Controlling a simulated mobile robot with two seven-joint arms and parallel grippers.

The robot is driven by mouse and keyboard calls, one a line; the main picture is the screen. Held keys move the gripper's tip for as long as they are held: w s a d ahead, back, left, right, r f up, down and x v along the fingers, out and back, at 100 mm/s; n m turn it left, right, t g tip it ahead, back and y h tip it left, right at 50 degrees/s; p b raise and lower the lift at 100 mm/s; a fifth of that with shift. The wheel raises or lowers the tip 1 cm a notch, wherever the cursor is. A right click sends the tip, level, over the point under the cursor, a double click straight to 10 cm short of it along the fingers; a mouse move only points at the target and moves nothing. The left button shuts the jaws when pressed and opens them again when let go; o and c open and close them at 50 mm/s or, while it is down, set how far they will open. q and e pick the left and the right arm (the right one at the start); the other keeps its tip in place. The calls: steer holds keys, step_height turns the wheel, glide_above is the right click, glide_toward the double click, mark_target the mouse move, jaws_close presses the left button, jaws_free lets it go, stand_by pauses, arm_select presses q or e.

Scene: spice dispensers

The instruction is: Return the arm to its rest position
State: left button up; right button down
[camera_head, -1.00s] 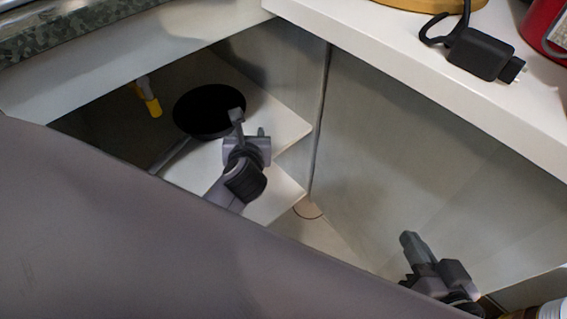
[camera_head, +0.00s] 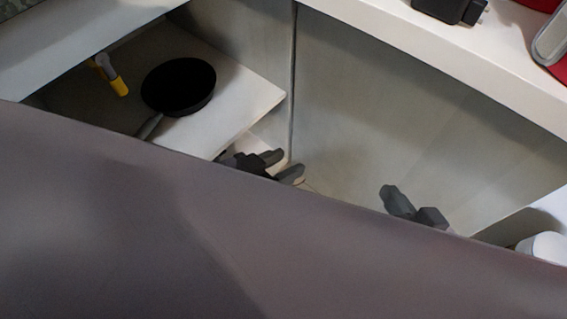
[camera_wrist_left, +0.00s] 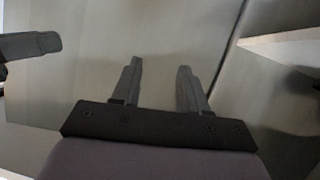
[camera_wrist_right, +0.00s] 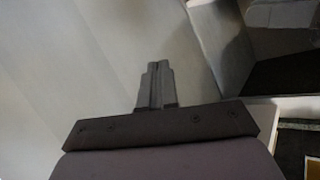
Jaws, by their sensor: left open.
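My left gripper (camera_head: 284,165) shows in the head view below the right end of the white shelf, partly hidden by the large grey-brown surface in front. Its two fingers are apart and empty, and the left wrist view shows the same gap between the fingertips (camera_wrist_left: 158,78). My right gripper (camera_head: 408,208) is farther right in the head view, in front of the pale cabinet panel, with its lower part hidden. In the right wrist view its fingers (camera_wrist_right: 157,80) are together with nothing visible between them.
A black pan (camera_head: 178,86) lies on the white shelf (camera_head: 235,110), with a yellow-tipped object (camera_head: 119,86) to its left. A white counter (camera_head: 420,45) carries a black device (camera_head: 450,8) and a red item (camera_head: 555,65). A white rounded object (camera_head: 545,246) stands at the lower right.

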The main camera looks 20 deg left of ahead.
arm_select(q)
steer(key=shift+s+d+r+n+h, duration=0.35)
steer(key=shift+s+r+n+h, duration=0.05)
steer(key=shift+n, duration=0.5)
steer(key=s+a+r+y+p, duration=0.1)
steer(key=a+r+p, duration=0.2)
steer(key=p, duration=0.7)
steer(key=s+a+r+g+y+p, duration=0.1)
steer(key=s+a+r+y+p, duration=0.1)
steer(key=a+r+p, duration=0.2)
steer(key=s+a+r+y+p, duration=0.2)
steer(key=r+p, duration=0.6)
steer(key=p, duration=0.9)
steer(key=shift+a+r, duration=0.2)
steer(key=shift+a, duration=0.65)
arm_select(e)
steer(key=s+d+r+h, duration=0.2)
steer(key=d+r, duration=0.3)
steer(key=r, duration=0.2)
steer(key=s+d+r+g+h, duration=0.1)
steer(key=s+d+r+h, duration=0.2)
steer(key=d+r, duration=0.2)
step_height(320, 180, up, 3)
steer(key=shift+d+r, duration=0.2)
steer(key=shift+d, duration=0.05)
